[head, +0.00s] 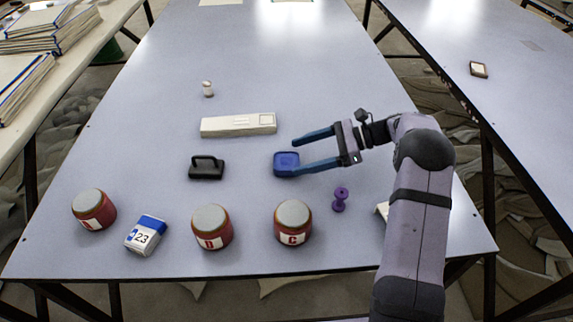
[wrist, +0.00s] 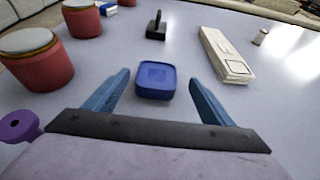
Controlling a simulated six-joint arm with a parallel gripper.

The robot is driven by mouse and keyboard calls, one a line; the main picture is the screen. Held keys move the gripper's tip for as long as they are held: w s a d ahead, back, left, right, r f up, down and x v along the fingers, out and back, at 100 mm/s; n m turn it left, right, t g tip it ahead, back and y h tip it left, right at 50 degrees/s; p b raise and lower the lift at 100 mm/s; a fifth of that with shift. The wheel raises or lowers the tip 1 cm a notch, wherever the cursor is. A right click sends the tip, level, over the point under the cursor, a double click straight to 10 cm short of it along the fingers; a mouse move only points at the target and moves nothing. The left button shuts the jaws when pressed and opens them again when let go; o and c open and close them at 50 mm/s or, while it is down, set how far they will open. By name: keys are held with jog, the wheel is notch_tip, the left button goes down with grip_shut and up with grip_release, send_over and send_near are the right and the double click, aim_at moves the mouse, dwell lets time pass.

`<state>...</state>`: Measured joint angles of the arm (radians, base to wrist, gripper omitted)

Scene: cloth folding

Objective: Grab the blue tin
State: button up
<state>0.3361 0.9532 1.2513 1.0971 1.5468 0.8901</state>
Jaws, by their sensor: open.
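The blue tin (head: 286,163) is a small, low square box with rounded corners, lying on the table in the head view. In the wrist view the tin (wrist: 156,80) sits ahead between my two blue fingers, centred a little left. My gripper (head: 296,155) comes in from the right, its fingers open and low, with the tips on either side of the tin. In the wrist view my gripper (wrist: 160,80) shows gaps between both fingers and the tin, so nothing is held. Whether the fingertips touch the table is unclear.
A purple spool (head: 340,199) stands just in front of my gripper. Red jars (head: 293,222) and a blue-white box (head: 146,234) line the front. A black handled object (head: 206,167) lies left, a long white box (head: 238,125) behind.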

aim_at(285, 161)
jog(key=shift+s+x, duration=0.15)
jog(key=shift+x, duration=1.15)
jog(key=shift+s+x, duration=0.15)
jog(key=shift+x, duration=1.15)
jog(key=shift+f, duration=0.1)
jog(key=shift+c, duration=0.7)
jog(key=c, duration=1.3)
jog(key=shift+o, duration=0.2)
notch_tip(285, 161, up, 10)
jog(key=shift+r+p, duration=0.1)
jog(key=shift+p, duration=0.3)
